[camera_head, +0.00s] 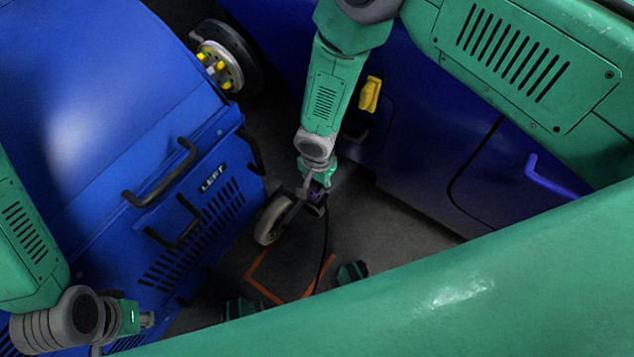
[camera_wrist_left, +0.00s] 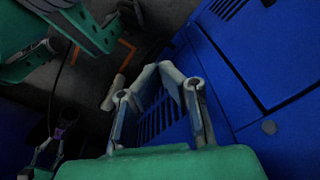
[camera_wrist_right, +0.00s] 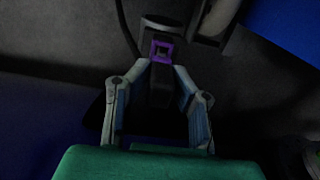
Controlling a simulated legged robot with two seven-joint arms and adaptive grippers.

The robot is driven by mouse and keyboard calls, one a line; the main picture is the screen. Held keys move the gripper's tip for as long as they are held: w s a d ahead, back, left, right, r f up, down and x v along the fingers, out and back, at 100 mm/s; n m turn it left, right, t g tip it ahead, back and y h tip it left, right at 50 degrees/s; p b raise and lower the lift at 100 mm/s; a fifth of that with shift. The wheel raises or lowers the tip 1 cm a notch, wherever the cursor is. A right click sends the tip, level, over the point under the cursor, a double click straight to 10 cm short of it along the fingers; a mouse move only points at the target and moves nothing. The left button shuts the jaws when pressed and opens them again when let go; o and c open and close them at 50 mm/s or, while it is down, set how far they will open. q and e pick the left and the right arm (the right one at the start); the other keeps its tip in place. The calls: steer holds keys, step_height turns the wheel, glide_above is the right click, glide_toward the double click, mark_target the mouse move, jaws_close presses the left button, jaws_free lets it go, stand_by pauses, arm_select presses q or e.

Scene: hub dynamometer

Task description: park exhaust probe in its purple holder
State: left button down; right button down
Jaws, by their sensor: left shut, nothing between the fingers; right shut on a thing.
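My right gripper (camera_head: 316,197) reaches down in the middle of the head view. In the right wrist view it is shut on a dark upright piece (camera_wrist_right: 160,92), which I take for the exhaust probe. A small purple square frame (camera_wrist_right: 162,50) sits just beyond the fingertips, against the dark piece; I cannot tell whether it is the holder or part of the probe. The purple also shows in the left wrist view (camera_wrist_left: 66,129). A black cable (camera_head: 326,235) hangs below the right gripper. My left gripper (camera_head: 148,319) is shut and empty, beside the blue cabinet.
The blue cabinet (camera_head: 215,215) marked LEFT, with black handles, stands at left. A grey wheel (camera_head: 272,219) is beside the right gripper. A dark blue body (camera_head: 425,150) with a yellow piece (camera_head: 369,93) stands behind my right arm. Orange lines (camera_head: 262,289) mark the floor.

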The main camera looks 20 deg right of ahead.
steer(key=shift+r, duration=0.1)
steer(key=shift+r+p, duration=1.85)
steer(key=shift+r, duration=0.2)
steer(key=shift+s, duration=0.1)
